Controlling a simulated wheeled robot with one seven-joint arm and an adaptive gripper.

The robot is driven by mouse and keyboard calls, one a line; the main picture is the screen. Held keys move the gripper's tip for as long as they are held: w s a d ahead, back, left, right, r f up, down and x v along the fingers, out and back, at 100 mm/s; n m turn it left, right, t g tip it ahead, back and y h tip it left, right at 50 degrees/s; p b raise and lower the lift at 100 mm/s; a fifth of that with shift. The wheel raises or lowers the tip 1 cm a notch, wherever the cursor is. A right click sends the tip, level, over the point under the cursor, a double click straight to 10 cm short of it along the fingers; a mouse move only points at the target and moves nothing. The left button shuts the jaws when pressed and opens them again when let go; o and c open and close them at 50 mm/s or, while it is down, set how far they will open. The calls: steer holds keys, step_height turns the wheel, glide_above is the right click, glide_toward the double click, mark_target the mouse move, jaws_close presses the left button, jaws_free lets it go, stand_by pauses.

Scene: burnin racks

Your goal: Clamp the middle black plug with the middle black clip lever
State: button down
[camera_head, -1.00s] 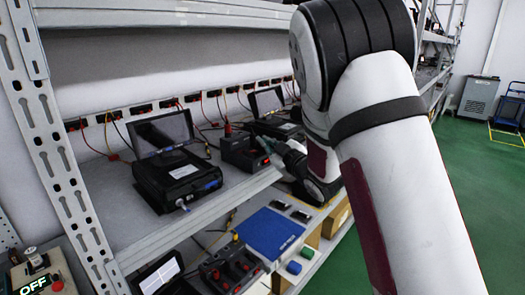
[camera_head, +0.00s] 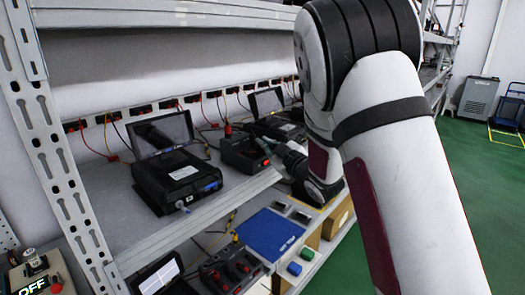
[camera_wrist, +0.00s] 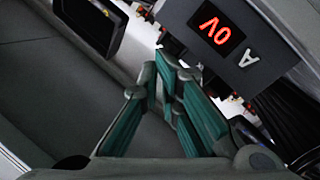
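My gripper (camera_head: 268,143), with teal pads, is at the right end of a small black box (camera_head: 244,154) on the middle shelf. In the wrist view my gripper (camera_wrist: 166,68) has its fingers converging close together. Whether they touch or hold anything is unclear. The black box's face (camera_wrist: 215,35) there has a red lit display reading 0V, beside a letter A. A red plug (camera_head: 228,130) stands on the box in the head view. I cannot make out the middle black plug or the middle black clip lever; the fingers and arm may hide them.
A black device with a raised screen (camera_head: 178,178) stands left of the box, and another (camera_head: 272,118) behind it. Cables run along the back wall. Below are a blue mat (camera_head: 268,236) and a box with red and black parts (camera_head: 232,268). A shelf lies overhead.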

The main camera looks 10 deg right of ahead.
steer(key=s, duration=0.1)
steer(key=s+d+r+p, duration=0.1)
steer(key=s+r+p, duration=0.1)
steer(key=shift+d, duration=0.25)
steer(key=s+d+r+m+g+h, duration=0.2)
steer(key=s+d+r+m+h, duration=0.15)
steer(key=s, duration=0.25)
steer(key=s+d+r+m+g+h, duration=0.2)
steer(key=s+r+m+g+h, duration=0.15)
steer(key=s, duration=0.25)
steer(key=s+a+f+m+g, duration=0.1)
steer(key=s+g, duration=0.1)
steer(key=s, duration=0.8)
steer(key=s+a+f+m+g, duration=0.1)
steer(key=s+a+g, duration=0.1)
steer(key=s, duration=0.8)
steer(key=s+a+f+m+g+y, duration=0.1)
steer(key=s+a+m+g, duration=0.1)
steer(key=s, duration=0.8)
steer(key=shift+f+g, duration=0.15)
steer(key=shift+g, duration=0.2)
